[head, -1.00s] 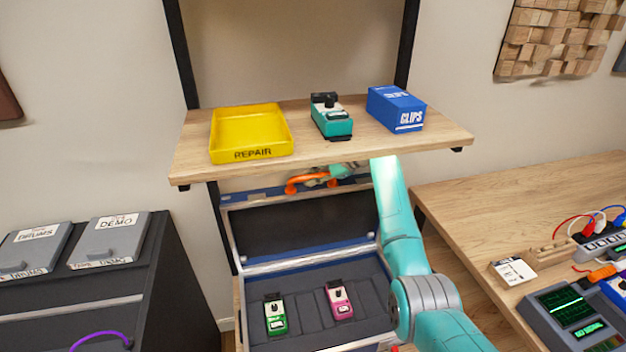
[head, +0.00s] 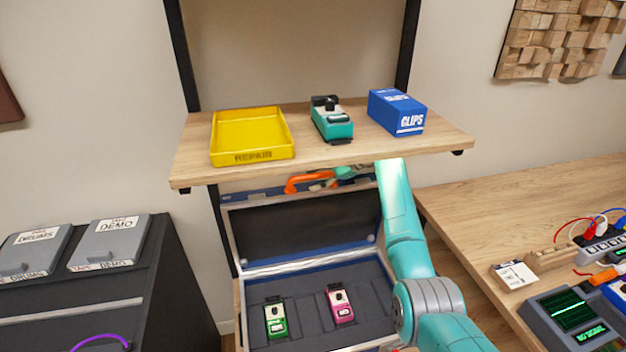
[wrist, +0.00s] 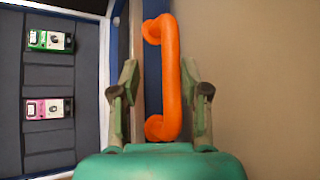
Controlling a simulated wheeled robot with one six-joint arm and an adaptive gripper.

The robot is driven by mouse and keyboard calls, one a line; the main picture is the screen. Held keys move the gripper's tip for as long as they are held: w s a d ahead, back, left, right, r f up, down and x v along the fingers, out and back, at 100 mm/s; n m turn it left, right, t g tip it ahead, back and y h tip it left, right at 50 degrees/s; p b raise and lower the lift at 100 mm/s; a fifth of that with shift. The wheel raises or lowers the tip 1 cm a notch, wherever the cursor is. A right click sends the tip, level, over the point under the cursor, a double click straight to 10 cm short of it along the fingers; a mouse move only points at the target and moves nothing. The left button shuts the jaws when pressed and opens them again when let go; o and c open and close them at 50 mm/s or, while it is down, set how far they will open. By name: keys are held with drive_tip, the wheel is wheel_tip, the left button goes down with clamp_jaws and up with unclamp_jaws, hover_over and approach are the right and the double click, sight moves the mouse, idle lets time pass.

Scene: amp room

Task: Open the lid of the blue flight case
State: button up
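The blue flight case (head: 364,286) stands below the shelf with its lid (head: 300,227) raised, leaning back steeply. Its grey foam interior shows. An orange handle (head: 297,184) is on the lid's upper edge, just under the shelf; it also shows in the wrist view (wrist: 171,80). My gripper (wrist: 161,72) is open, one finger on each side of the handle, with visible gaps on both sides. In the head view my gripper (head: 335,179) is partly hidden by the shelf and small beside the handle.
A green pedal (head: 275,320) and a pink pedal (head: 341,305) sit in the case. The shelf (head: 350,155) above carries a yellow tray (head: 285,142), a teal pedal (head: 333,122) and a blue box (head: 397,111). A workbench (head: 480,210) is close at right, a dark cabinet (head: 150,290) at left.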

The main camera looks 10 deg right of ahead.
drive_tip(key=s+d, duration=0.5)
drive_tip(key=d, duration=0.5)
drive_tip(key=shift+s+d, duration=0.2)
drive_tip(key=shift+s, duration=0.15)
drive_tip(key=shift+f, duration=0.1)
